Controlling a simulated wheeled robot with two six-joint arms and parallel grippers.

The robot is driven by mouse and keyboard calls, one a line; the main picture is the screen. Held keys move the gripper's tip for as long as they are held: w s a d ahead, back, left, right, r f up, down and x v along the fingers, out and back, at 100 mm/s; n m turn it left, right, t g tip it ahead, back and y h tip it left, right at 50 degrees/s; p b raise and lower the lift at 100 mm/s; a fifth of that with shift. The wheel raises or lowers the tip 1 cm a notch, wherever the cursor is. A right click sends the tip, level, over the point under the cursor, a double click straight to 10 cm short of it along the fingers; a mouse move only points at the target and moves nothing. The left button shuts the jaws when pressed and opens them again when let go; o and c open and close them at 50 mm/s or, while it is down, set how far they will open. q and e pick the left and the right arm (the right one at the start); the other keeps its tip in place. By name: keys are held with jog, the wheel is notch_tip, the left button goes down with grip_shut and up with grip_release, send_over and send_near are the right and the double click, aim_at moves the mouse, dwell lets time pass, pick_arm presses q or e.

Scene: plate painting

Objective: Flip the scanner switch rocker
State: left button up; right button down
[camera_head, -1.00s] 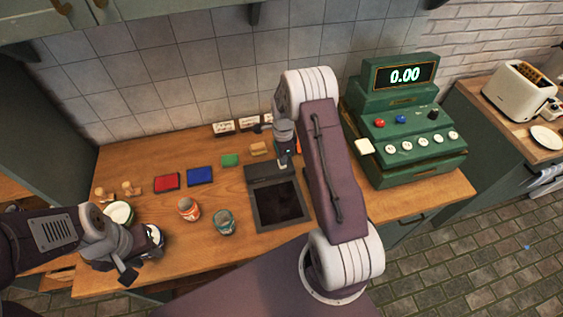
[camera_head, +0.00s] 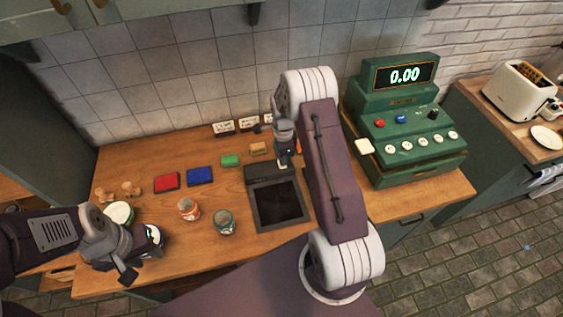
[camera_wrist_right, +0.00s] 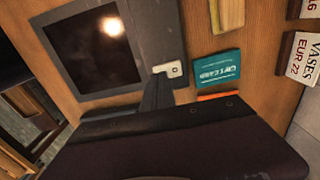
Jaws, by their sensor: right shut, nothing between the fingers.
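The scanner (camera_head: 256,212) is a dark framed panel with a black glass, set on the wooden counter. It also shows in the right wrist view (camera_wrist_right: 54,38). A small pale rocker switch (camera_wrist_right: 174,69) sits at the scanner's edge in that view. My right gripper (camera_head: 284,162) is shut and empty over the scanner's back edge. In the right wrist view its fingertips (camera_wrist_right: 158,82) are right beside the rocker; I cannot tell whether they touch it. My left gripper (camera_head: 138,262) is at the counter's front left, near a jar; its fingers are partly hidden.
A green cash register (camera_head: 405,130) showing 0.00 stands to the right. A teal card box (camera_wrist_right: 217,69) is close to the right gripper. Price cards (camera_head: 223,128) stand at the back.

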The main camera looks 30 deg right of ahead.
jog(key=shift+f+b, duration=0.65)
jog(key=shift+f, duration=0.3)
dwell(0.5)
jog(key=shift+r, duration=0.1)
notch_tip(320, 180, up, 7)
jog(key=p, duration=0.5)
jog(key=shift+p, duration=0.3)
jog(key=shift+f, duration=0.2)
